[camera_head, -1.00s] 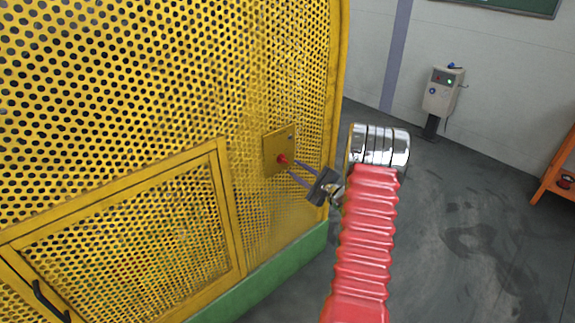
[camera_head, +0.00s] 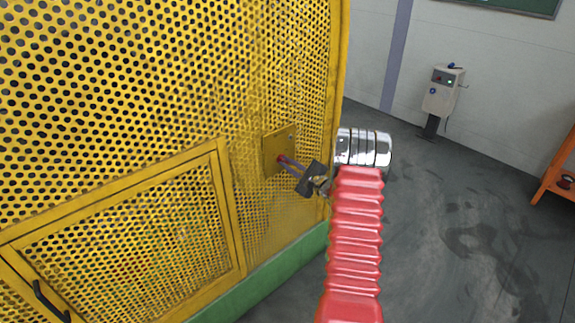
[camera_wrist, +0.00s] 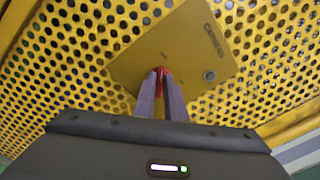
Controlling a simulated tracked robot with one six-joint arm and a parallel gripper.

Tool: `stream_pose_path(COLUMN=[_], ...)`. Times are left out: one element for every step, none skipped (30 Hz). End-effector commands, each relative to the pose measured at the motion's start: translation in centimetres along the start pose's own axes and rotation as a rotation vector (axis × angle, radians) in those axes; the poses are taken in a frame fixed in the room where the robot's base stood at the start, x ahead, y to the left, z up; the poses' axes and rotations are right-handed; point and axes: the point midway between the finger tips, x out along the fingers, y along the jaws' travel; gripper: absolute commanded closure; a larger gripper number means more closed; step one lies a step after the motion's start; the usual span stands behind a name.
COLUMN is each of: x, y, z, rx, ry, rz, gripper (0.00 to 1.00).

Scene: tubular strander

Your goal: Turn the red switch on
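The red switch (camera_head: 282,159) is on a small yellow plate (camera_head: 273,143) fixed to the perforated yellow guard. My gripper (camera_head: 285,161) reaches it from the right, with its two fingers close together at the switch. In the wrist view, the red switch (camera_wrist: 162,76) shows between and around the fingertips, which look shut on it. The fingers hide much of the switch, so its exact turn is hard to tell. The plate (camera_wrist: 180,50) fills the top middle of that view and bears lettering and a round grey fitting (camera_wrist: 209,76).
The yellow guard (camera_head: 120,90) has a framed mesh door (camera_head: 130,235) with a dark handle (camera_head: 50,300). A grey control box (camera_head: 442,92) stands by the wall. An orange stand (camera_head: 560,165) is at the right edge. The grey floor between is clear.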

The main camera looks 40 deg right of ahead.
Motion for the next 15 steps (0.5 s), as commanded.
stream_pose_path(x=[-0.01,-0.01,-0.01,-0.01,-0.02,-0.02,-0.02,-0.02,-0.02,-0.02,0.02,0.00,0.00,-0.01,-0.01], y=[-0.01,-0.01,0.00,0.01,0.02,0.02,0.03,0.04,0.05,0.05,0.31,0.24,0.21,0.20,0.19], z=[0.00,0.00,0.00,0.00,0.00,0.00,0.00,0.00,0.00,0.00,0.24,0.15,0.12,0.10,0.08], rx=[0.000,0.000,0.000,0.000,0.000,0.000,0.000,0.000,0.000,0.000,0.001,0.001,0.002,0.003,0.006], ry=[0.000,0.000,0.000,0.000,0.000,0.000,0.000,0.000,0.000,0.000,-0.001,-0.001,-0.001,-0.001,-0.001], rz=[0.000,0.000,0.000,0.000,0.000,0.000,0.001,0.001,0.001,0.001,0.002,0.002,0.003,0.003,0.003], gripper=[0.93,0.95,0.98,1.00,1.00,1.00,1.00,1.00,1.00,1.00,1.00,1.00,1.00,1.00,1.00])
